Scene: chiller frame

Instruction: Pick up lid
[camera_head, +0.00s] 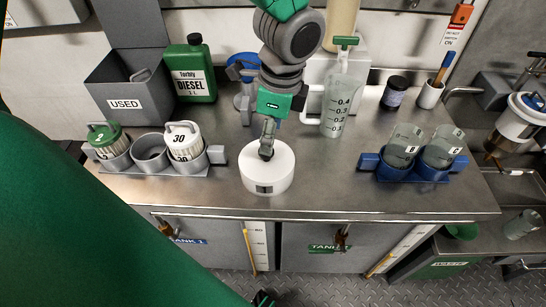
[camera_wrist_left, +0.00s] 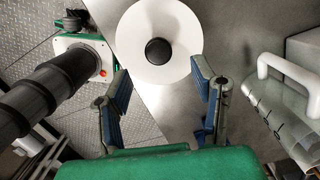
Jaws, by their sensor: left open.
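The white round lid (camera_head: 283,160) tops a low white cylinder on the steel bench in the head view. In the left wrist view the lid (camera_wrist_left: 185,30) is a white disc with a black knob (camera_wrist_left: 158,51) at its centre. My left gripper (camera_head: 266,152) points down over the lid and hides its knob in the head view. In the wrist view the left gripper (camera_wrist_left: 161,78) is open and empty, its fingers spread on either side below the knob. I cannot tell its height above the lid. My right gripper is not clearly seen.
A graduated jug (camera_head: 341,110) stands behind right of the lid. A filter holder (camera_head: 150,158) is at left, and blue cup holders (camera_head: 408,173) with beakers at right. A green diesel can (camera_head: 195,75) and a grey USED bin (camera_head: 125,88) stand behind. Bench is clear beside the lid.

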